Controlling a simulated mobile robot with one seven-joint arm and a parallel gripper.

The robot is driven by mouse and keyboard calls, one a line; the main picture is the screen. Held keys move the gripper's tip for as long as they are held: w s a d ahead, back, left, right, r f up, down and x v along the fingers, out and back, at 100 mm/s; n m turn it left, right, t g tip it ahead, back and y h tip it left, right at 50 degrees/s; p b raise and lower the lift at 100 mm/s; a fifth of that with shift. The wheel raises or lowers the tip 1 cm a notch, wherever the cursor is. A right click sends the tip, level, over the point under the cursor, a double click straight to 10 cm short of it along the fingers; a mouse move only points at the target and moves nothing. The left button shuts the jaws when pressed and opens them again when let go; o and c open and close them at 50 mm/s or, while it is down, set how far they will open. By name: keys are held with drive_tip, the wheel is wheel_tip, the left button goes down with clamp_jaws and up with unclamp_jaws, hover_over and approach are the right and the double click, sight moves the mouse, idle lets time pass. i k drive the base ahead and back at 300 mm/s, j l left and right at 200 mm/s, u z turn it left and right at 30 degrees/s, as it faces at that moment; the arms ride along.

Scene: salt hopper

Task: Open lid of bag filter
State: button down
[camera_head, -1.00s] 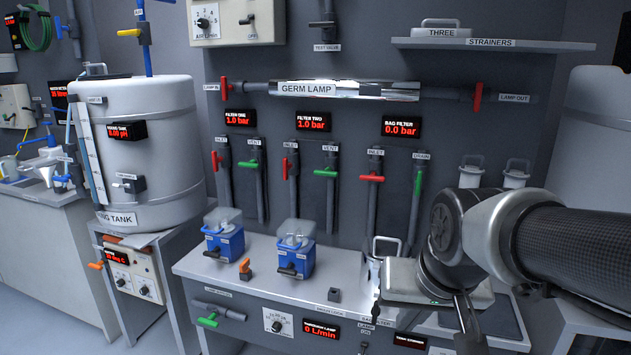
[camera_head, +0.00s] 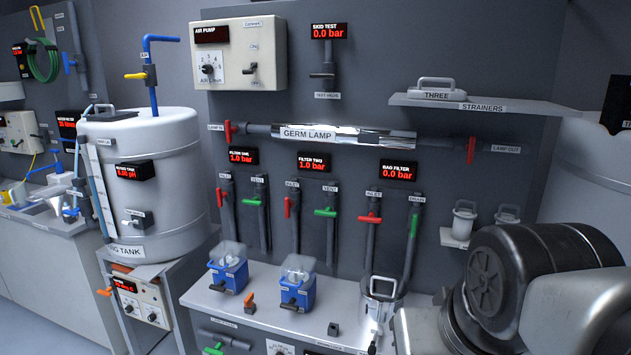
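The bag filter (camera_head: 376,312) is a silver metal canister at the front right of the bench, below the "BAG FILTER" display that reads 0.0 bar. A square wire handle (camera_head: 384,281) stands up at its top. Whether the lid is shut or loose is too small to tell. My arm fills the lower right corner, just right of the canister, and covers part of the bench there. My gripper is not visible in this frame.
Two blue filter housings (camera_head: 228,271) (camera_head: 297,288) stand to the left. A strainer shelf (camera_head: 476,103) juts out above right.

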sight(385, 289)
drive_tip(key=i+l+u, duration=0.1)
drive_tip(key=i, duration=0.45)
drive_tip(key=i+l, duration=0.1)
drive_tip(key=i, duration=0.4)
drive_tip(key=u, duration=0.05)
